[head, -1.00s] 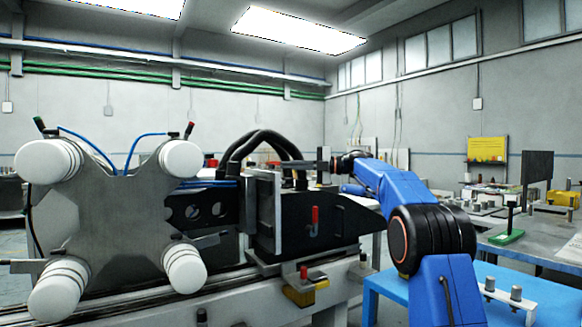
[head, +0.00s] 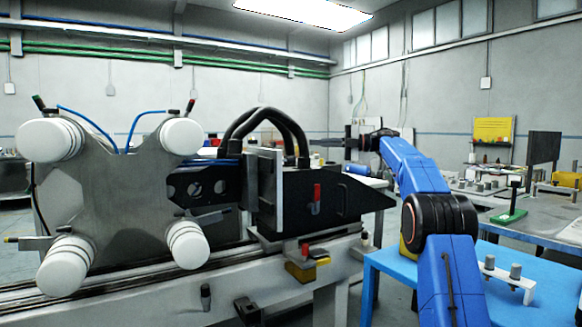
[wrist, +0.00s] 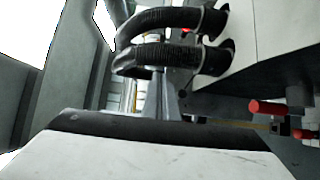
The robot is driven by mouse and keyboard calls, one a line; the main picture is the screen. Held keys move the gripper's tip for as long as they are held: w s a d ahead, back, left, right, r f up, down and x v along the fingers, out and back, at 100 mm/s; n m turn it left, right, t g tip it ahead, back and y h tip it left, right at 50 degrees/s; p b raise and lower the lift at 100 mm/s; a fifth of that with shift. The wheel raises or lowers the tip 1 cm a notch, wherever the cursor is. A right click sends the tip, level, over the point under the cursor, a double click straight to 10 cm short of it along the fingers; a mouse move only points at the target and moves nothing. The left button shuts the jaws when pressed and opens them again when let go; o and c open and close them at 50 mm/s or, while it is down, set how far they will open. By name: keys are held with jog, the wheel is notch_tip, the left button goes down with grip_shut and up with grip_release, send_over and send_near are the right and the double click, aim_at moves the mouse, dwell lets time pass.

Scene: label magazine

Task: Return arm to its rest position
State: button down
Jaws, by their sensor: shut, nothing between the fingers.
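My blue arm (head: 416,172) rises from the lower right of the head view and bends at a black joint. It reaches back and left, and my gripper (head: 347,143) is at its end, behind and above the right end of the black machine unit (head: 338,190). The gripper is small and dark there; it is shut with nothing held. In the wrist view, black corrugated hoses (wrist: 165,53) and a red knob (wrist: 268,107) are seen close up, with a pale, dark-edged surface (wrist: 140,158) across the bottom.
A grey cross-shaped plate with white rollers (head: 125,205) fills the left. A blue table (head: 535,288) stands at the lower right with a small white fixture (head: 507,277). A grey workbench (head: 480,205) with several parts is behind it. Open air lies above the machine.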

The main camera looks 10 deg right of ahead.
jog(key=s+a+r+m+t+h, duration=0.2)
jog(key=s+r+m+t+h, duration=0.1)
jog(key=r+m+t, duration=0.75)
jog(key=s+d+m+t+h, duration=0.45)
jog(key=s+m+h, duration=0.35)
jog(key=m+h, duration=0.2)
jog(key=s+d+f+m+g+h, duration=0.1)
jog(key=s+f+m+g+h, duration=0.8)
jog(key=s+f, duration=1.6)
jog(key=s+a+f+m+g+y, duration=0.1)
jog(key=s+a+f+g+y, duration=0.1)
jog(key=s+f, duration=1.1)
jog(key=s+a+f+m+g+y, duration=0.1)
jog(key=s+a+f+g+y, duration=0.2)
jog(key=s+f, duration=1)
notch_tip(320, 180, down, 3)
jog(key=shift+s+a+f+m+g, duration=0.2)
jog(key=shift+s+a+m+g, duration=0.15)
jog(key=shift+a+g, duration=0.65)
jog(key=c, duration=2.5)
grip_release()
jog(key=shift+w, duration=0.1)
